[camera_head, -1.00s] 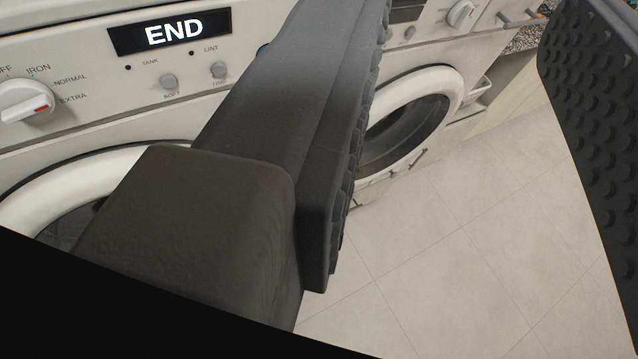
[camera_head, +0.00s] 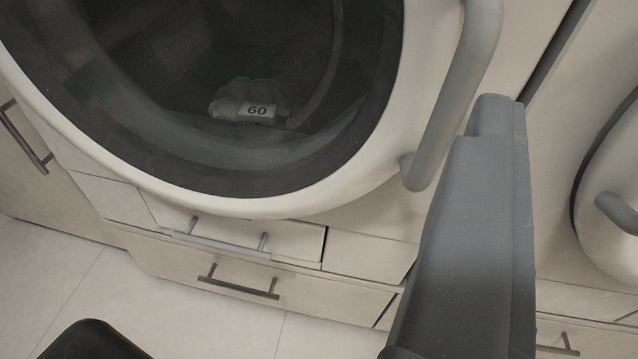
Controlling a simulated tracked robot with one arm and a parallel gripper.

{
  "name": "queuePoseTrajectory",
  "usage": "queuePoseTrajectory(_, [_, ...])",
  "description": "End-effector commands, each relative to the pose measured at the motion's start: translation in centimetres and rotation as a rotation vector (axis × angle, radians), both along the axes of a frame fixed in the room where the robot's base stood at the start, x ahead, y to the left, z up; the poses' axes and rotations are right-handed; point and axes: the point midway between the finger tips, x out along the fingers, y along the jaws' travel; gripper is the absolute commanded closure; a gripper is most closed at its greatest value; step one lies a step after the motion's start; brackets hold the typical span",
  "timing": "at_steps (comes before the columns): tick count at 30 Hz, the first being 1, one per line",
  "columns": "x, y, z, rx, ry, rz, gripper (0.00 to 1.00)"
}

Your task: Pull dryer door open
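The dryer door (camera_head: 240,207) is a round white ring around dark glass. It fills the upper left of the view and looks shut. Its curved grey handle (camera_head: 455,95) stands at the door's right side. My gripper (camera_head: 290,222) is open and empty, with its fingers wide apart. One dark grey finger rises at the right, its tip just right of the handle's lower part. I cannot tell whether it touches. The other finger shows only as a dark tip at the lower left. Behind the glass lies a greenish-grey cloth item with a "60" label (camera_head: 257,110).
A second machine's round white door (camera_head: 615,165) with a grey handle (camera_head: 617,212) is at the right edge. Low drawers (camera_head: 255,270) with bar handles run beneath the machines. A cabinet (camera_head: 35,190) stands at the left. The tiled floor (camera_head: 170,310) is clear at lower left.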

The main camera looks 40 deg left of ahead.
Motion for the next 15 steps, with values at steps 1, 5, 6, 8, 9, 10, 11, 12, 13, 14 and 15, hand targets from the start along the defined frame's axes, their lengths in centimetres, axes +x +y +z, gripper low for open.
queuePoseTrajectory(1, [-0.7, 0.3, -2.1, 0.03, 0.007, 0.019, 0.64])
queuePoseTrajectory(5, [-2.0, 1.0, -4.4, 0.084, 0.003, 0.054, 0.64])
queuePoseTrajectory(6, [-2.2, 1.1, -4.8, 0.096, 0.002, 0.061, 0.64])
queuePoseTrajectory(8, [-2.4, 1.3, -5.2, 0.108, 0.003, 0.068, 0.64])
queuePoseTrajectory(9, [-2.5, 1.4, -5.4, 0.112, 0.003, 0.071, 0.64])
queuePoseTrajectory(10, [-2.4, 1.5, -5.4, 0.114, 0.002, 0.072, 0.64])
queuePoseTrajectory(11, [-2.2, 1.6, -5.5, 0.115, 0.001, 0.073, 0.64])
queuePoseTrajectory(12, [-1.9, 1.8, -5.4, 0.114, 0.0, 0.074, 0.64])
queuePoseTrajectory(13, [-1.6, 1.9, -5.4, 0.115, -0.001, 0.075, 0.64])
queuePoseTrajectory(14, [-1.3, 2.1, -5.4, 0.114, -0.001, 0.075, 0.64])
queuePoseTrajectory(15, [-0.8, 2.4, -5.5, 0.114, -0.001, 0.075, 0.64])
